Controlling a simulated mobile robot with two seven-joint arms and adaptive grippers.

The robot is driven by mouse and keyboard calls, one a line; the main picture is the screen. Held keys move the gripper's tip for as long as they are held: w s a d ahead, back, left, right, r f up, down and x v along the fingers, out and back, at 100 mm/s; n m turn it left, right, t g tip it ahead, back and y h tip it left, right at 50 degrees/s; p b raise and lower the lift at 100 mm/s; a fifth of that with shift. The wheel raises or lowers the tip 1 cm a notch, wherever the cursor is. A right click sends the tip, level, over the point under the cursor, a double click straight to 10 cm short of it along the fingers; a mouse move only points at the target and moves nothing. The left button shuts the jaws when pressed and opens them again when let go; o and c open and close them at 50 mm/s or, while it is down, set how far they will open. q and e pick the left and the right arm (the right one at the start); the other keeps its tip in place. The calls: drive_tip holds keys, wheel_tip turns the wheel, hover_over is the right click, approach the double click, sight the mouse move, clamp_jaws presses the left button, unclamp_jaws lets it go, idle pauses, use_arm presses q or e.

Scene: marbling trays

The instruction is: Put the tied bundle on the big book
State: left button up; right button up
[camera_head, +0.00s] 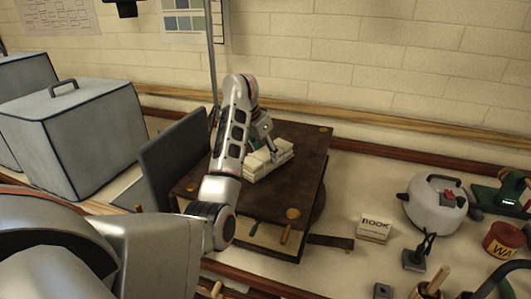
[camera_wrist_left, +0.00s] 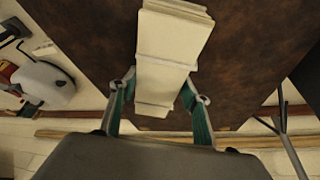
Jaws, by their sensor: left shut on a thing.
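The tied bundle (camera_head: 258,165) is a pale stack of slips with a band around it. It is over the cover of the big brown book (camera_head: 305,165), on or just above it; I cannot tell whether it touches. My left gripper (camera_head: 272,152) reaches down onto the bundle from the far side and is shut on it. In the left wrist view, the bundle (camera_wrist_left: 172,40) sits between the two green-padded fingers of the gripper (camera_wrist_left: 160,90), with the brown book cover (camera_wrist_left: 245,60) behind it. My right gripper is not in view.
A grey upright panel (camera_head: 177,160) stands at the book's left. Grey covered boxes (camera_head: 75,145) are further left.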

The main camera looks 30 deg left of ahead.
use_arm(q)
drive_tip(key=o, duration=1.4)
drive_tip(key=shift+o, duration=0.2)
drive_tip(key=shift+r, duration=0.15)
drive_tip(key=v, duration=0.6)
drive_tip(key=shift+w+a, duration=0.1)
drive_tip(key=shift+a, duration=0.1)
drive_tip(key=shift+s+r, duration=0.3)
drive_tip(key=shift+r, duration=0.1)
drive_tip(key=shift+v, duration=2.45)
drive_tip(key=shift+d, duration=0.15)
